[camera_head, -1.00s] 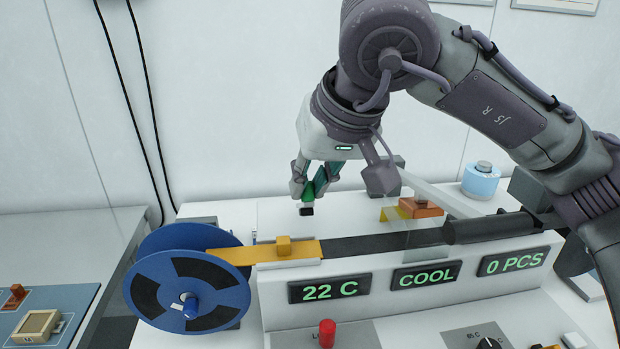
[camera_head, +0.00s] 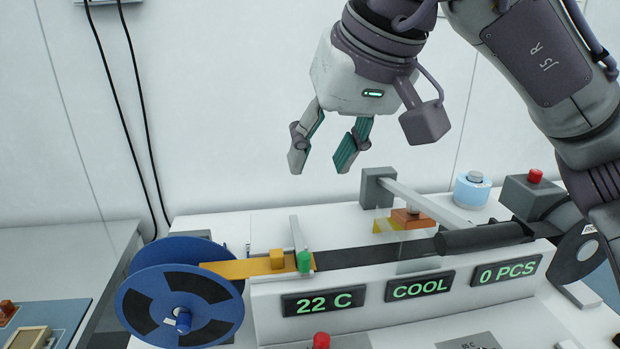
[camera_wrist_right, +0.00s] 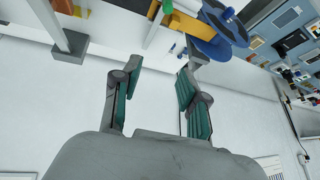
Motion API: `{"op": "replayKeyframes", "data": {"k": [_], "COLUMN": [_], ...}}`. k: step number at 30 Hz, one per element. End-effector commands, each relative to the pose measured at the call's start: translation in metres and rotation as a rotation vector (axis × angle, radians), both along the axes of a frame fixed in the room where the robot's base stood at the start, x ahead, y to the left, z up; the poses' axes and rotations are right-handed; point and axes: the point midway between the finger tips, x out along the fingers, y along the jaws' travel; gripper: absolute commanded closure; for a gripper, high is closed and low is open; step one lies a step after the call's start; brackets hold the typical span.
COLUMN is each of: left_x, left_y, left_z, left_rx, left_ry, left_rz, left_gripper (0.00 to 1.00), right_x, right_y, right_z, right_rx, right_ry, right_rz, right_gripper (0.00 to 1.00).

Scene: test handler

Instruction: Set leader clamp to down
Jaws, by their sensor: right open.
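The leader clamp (camera_head: 297,237) is a thin pale grey arm with a green end (camera_head: 304,261). In the head view the arm lies forward across the track, with its green end low at the orange leader strip (camera_head: 236,268), just right of a small yellow block (camera_head: 278,258). I cannot tell whether it touches the strip. My right gripper (camera_head: 321,168) is open and empty, well above the clamp. Its two spread fingers (camera_wrist_right: 156,95) also show in the right wrist view with nothing between them. My left gripper is not in view.
A blue reel (camera_head: 216,328) stands left of the track. Right of the clamp are a grey post (camera_head: 378,188) with a long bar, an orange block (camera_head: 412,219) and a light-blue container (camera_head: 472,191). Displays (camera_head: 324,301) read 22 C, COOL and 0 PCS. Space around my right gripper is clear.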

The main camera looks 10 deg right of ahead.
Motion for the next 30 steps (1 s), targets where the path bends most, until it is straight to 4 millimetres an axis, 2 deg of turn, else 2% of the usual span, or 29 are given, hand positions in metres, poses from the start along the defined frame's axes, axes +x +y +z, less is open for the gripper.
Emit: {"op": "replayKeyframes", "data": {"k": [3,6,20,23,30], "left_x": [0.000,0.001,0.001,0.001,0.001], "left_y": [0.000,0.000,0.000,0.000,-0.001], "left_z": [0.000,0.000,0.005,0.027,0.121], "left_rx": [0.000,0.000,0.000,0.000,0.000], "left_ry": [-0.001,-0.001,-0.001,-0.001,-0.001], "left_rz": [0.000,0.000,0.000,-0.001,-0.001], "left_gripper": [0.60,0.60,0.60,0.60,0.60], "right_x": [-0.009,-0.013,-0.017,-0.016,-0.016], "right_y": [-0.004,-0.006,-0.007,-0.007,-0.007], "right_z": [0.018,0.026,0.036,0.058,0.152], "right_rx": [0.000,0.000,-0.001,0.000,-0.001], "right_ry": [-0.002,0.000,0.001,0.001,0.001], "right_rz": [0.000,-0.001,0.000,0.000,0.000], "right_gripper": [0.57,0.57,0.57,0.57,0.57]}}
